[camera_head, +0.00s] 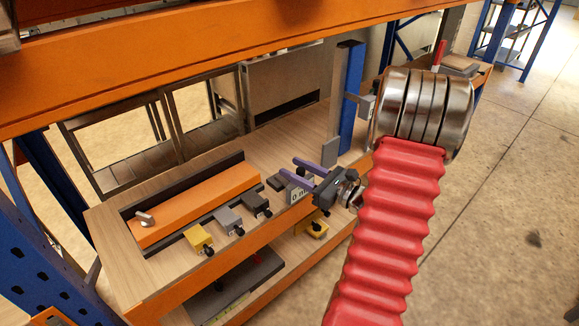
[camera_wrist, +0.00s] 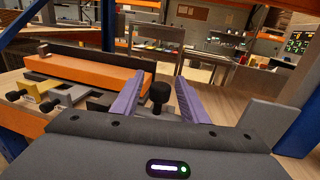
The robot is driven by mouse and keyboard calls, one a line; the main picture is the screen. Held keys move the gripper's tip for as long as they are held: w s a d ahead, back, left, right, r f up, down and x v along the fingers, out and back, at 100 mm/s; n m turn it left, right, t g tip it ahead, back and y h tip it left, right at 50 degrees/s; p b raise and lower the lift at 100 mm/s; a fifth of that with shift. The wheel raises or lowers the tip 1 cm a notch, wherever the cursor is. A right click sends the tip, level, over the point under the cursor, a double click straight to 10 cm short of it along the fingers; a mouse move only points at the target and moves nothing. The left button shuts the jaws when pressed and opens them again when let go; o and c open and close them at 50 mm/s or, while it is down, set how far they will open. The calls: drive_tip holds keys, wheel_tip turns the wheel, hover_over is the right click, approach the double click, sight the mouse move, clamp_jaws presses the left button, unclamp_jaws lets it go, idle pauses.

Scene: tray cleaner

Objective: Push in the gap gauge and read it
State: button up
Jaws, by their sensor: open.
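Several small blocks with black knobs stand in a row along the shelf's front: a yellow block (camera_head: 198,238), a grey block (camera_head: 228,218) and a dark block (camera_head: 255,204). The pictures do not make clear which one is the gap gauge. Behind the row, an orange bar (camera_head: 195,205) lies along a dark channel. My gripper (camera_head: 289,167) has purple fingers and is open above the right end of the row. In the wrist view, a black knob (camera_wrist: 158,95) shows between the open fingers (camera_wrist: 159,78), apparently untouched. My gripper partly hides a labelled grey piece (camera_head: 297,195).
A small grey piece (camera_head: 145,218) sits at the orange bar's left end. A blue upright (camera_head: 351,100) with a grey bracket stands right of my gripper. An orange beam (camera_head: 180,60) crosses above. Another yellow block (camera_head: 316,228) is on the lower shelf. Wooden shelf surface behind the bar is clear.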

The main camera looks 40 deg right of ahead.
drive_tip(key=shift+x, duration=1.2)
clamp_jaws()
